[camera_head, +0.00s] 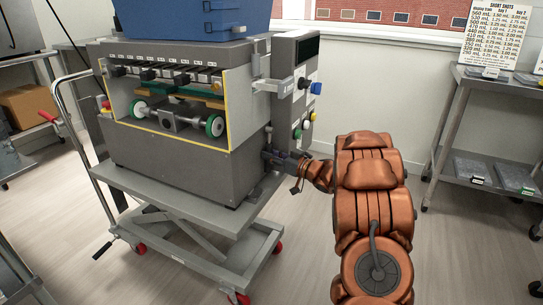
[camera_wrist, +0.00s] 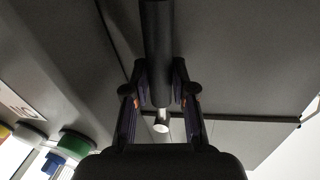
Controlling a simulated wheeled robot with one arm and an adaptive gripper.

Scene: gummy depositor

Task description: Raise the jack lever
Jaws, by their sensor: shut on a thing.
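The jack lever (camera_wrist: 158,40) shows in the wrist view as a dark round bar with a pale metal part at its lower end. My gripper (camera_wrist: 160,85) is shut on this bar, one finger on each side. In the head view my gripper (camera_head: 275,158) is at the lower right side of the grey depositor machine (camera_head: 180,155). There the lever is small and mostly hidden by the gripper, so its tilt is hard to tell.
The machine stands on a grey lift cart (camera_head: 190,205) with red casters. A control box (camera_head: 297,85) with coloured knobs juts out above my gripper. A metal table (camera_head: 480,120) stands at the right. The floor between is clear.

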